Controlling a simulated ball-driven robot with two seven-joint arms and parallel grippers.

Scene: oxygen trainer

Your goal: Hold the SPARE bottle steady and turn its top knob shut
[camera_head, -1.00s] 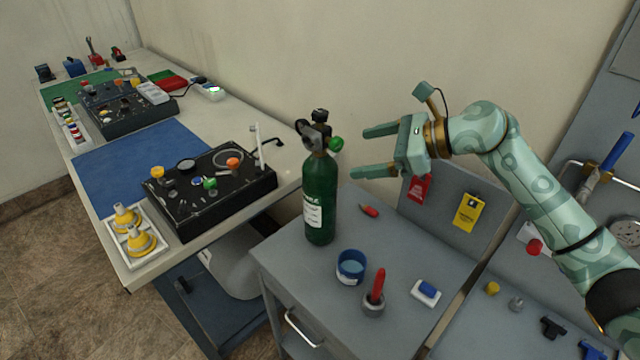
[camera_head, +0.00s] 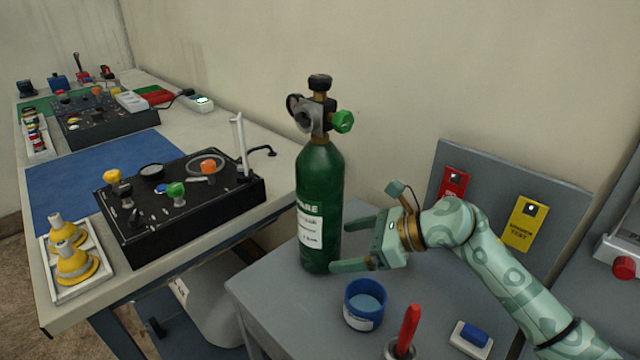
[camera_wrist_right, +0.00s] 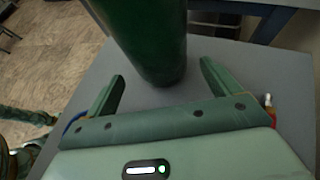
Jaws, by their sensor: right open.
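The green SPARE bottle (camera_head: 321,180) stands upright on the grey cabinet top, its white label partly readable. Its black top knob (camera_head: 320,83) sits above the metal valve, with a green side knob (camera_head: 342,122) to the right. My right gripper (camera_head: 350,246) is open, low beside the bottle, with its fingertips close to the lower body. In the right wrist view the bottle's lower part (camera_wrist_right: 150,40) stands ahead of and between the two open fingers (camera_wrist_right: 160,85). I cannot tell whether a finger touches it.
A blue cup (camera_head: 365,306) and a red-handled tool (camera_head: 408,330) stand in front on the cabinet top (camera_head: 270,300). A blue-and-white block (camera_head: 471,338) lies farther right. A black panel box (camera_head: 180,205) is on the bench to the left. Red and yellow tags hang behind.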

